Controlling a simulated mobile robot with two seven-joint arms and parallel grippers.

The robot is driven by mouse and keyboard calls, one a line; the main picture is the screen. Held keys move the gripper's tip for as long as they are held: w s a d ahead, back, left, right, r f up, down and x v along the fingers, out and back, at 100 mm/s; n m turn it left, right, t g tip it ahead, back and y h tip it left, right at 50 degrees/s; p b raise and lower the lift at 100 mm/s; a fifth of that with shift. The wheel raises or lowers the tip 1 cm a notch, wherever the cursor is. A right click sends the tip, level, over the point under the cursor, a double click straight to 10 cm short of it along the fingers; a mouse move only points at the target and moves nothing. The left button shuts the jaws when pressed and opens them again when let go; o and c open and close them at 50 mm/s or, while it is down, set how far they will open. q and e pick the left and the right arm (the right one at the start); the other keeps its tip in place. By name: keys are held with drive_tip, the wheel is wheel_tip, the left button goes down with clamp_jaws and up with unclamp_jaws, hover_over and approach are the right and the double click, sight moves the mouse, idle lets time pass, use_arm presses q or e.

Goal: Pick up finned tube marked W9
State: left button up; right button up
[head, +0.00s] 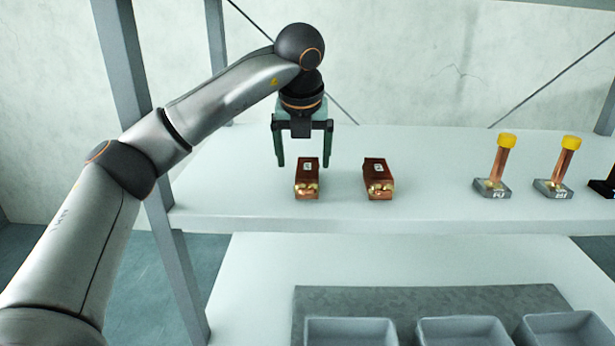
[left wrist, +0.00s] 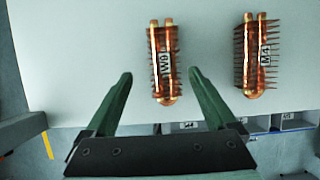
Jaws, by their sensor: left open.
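The finned copper tube marked W9 (left wrist: 164,62) lies on the white shelf, its label readable in the left wrist view. In the head view the left one of two finned tubes (head: 307,178) lies just below my left gripper (head: 303,165). My left gripper is open and empty, its green fingers pointing down above and slightly behind that tube. In the left wrist view the W9 tube shows between and beyond the fingertips (left wrist: 160,75), with nothing gripped. My right gripper is in neither view.
A second finned tube (head: 379,178) lies to the right; its label (left wrist: 265,55) seems to begin with M. Upright copper pieces with yellow tops (head: 497,165) stand further right. Grey bins (head: 350,330) sit on the lower level. Shelf posts (head: 125,60) flank the arm.

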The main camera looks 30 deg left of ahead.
sight(307, 169)
use_arm(q)
drive_tip(key=x, duration=0.5)
drive_tip(key=shift+w+d+f+p, duration=0.1)
drive_tip(key=shift+w+d+p, duration=0.15)
drive_tip(key=shift+w+p, duration=0.1)
drive_tip(key=shift+c, duration=0.2)
clamp_jaws()
